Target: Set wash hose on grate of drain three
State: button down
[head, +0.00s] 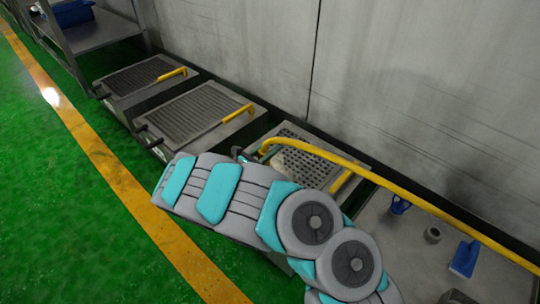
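A long yellow tube (415,199), which looks like the wash hose, runs from the right edge along the wall. Its bent end (267,147) is over or on the far left part of a grate with round holes (292,158); I cannot tell whether it touches. Two slotted grates (193,110) (141,77) lie further left in the same row. I see no numbers, so I cannot tell which is drain three. My teal and grey arm covers the near part of the holed grate.
Each grate has a yellow bar, such as this one (239,113). A grey surface (385,240) at right holds a blue cup (400,205), a grey ring (432,235) and a blue block (464,258). A metal bench (100,32) stands far left. Green floor (60,200) is clear.

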jog(key=shift+f, duration=1.65)
jog(key=shift+f+b, duration=0.2)
jog(key=shift+b, duration=0.1)
jog(key=shift+c, duration=2.4)
grip_release()
jog(key=shift+r, duration=0.1)
